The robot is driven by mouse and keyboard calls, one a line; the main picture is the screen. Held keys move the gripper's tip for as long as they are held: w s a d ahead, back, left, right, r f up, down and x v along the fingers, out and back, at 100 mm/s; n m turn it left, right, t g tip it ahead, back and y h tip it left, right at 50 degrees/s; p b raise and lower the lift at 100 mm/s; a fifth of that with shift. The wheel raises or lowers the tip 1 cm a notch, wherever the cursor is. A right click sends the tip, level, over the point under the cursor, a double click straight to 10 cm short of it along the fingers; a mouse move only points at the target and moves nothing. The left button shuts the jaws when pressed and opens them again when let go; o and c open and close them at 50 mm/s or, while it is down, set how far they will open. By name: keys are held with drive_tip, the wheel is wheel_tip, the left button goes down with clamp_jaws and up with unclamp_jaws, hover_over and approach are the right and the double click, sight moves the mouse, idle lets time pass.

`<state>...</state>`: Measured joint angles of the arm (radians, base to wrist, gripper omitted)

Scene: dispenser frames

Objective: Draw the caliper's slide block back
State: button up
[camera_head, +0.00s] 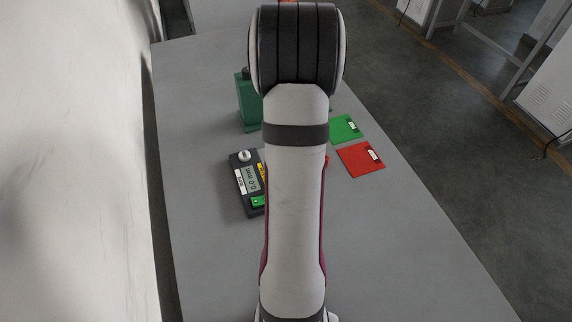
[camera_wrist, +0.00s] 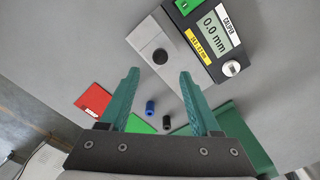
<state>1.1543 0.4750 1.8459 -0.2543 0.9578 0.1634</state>
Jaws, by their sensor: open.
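The caliper (camera_head: 242,188) is a dark box on the table, partly hidden behind my arm in the head view. In the wrist view its display (camera_wrist: 215,38) reads 0.0 mm, beside white and yellow labels. A long grey piece with a dark round spot or knob (camera_wrist: 160,56) lies along the caliper's side; I cannot tell which part of it is the slide block. My gripper (camera_wrist: 158,74) has two green fingers, spread apart and empty. The arm hides my gripper in the head view.
A blue cylinder (camera_wrist: 150,107) and a black cylinder (camera_wrist: 167,123) show between the fingers. A red plate (camera_head: 361,160) and a green plate (camera_head: 344,129) lie to the right. A green box (camera_head: 248,103) stands behind the caliper. The table's right front is clear.

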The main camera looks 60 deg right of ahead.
wheel_tip(320, 180, down, 8)
drive_tip(key=shift+r, duration=0.1)
clamp_jaws()
idle(0.4)
idle(1.1)
